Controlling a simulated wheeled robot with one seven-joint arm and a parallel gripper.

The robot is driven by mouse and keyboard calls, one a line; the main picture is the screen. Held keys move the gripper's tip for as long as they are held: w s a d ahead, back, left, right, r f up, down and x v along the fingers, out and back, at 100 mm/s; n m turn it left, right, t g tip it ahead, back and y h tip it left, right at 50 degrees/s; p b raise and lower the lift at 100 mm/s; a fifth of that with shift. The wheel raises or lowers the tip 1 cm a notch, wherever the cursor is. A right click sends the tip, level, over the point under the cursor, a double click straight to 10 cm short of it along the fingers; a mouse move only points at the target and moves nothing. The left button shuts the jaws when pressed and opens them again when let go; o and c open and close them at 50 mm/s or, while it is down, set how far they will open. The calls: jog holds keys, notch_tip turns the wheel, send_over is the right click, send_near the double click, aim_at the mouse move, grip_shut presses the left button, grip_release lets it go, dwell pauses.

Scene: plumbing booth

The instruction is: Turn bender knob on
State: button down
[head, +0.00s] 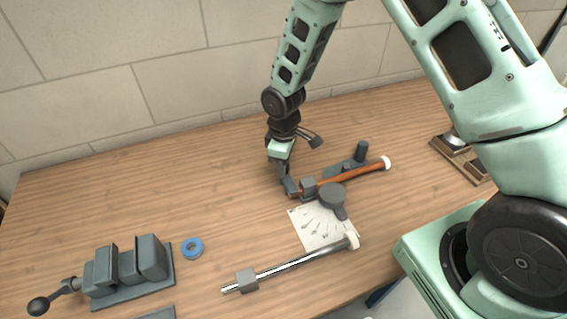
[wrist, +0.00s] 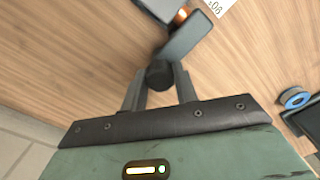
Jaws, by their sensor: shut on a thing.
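The pipe bender (head: 333,196) sits on the wooden bench, grey, with a round disc and an orange copper pipe (head: 345,177) lying through it. A dark round knob (wrist: 160,74) is on the end of its grey bar (wrist: 187,37) in the wrist view. My gripper (head: 287,181) is at the left end of the bender, pointing down. In the wrist view my gripper (wrist: 159,80) has one finger on each side of the knob and is shut on it. The head view does not show the knob clearly behind my fingers.
A white angle sheet (head: 318,229) lies under the bender's front. A metal bar with a grey block (head: 247,281) lies nearer. A grey vise (head: 128,266) and a blue ring (head: 192,248) are at the left. The bench's back left is clear.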

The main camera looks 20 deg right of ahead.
jog(key=c, duration=1.1)
grip_release()
jog(key=shift+r, duration=0.1)
notch_tip(320, 180, up, 17)
jog(key=b, duration=0.2)
jog(key=shift+r+b, duration=0.15)
jog(key=shift+b, duration=0.2)
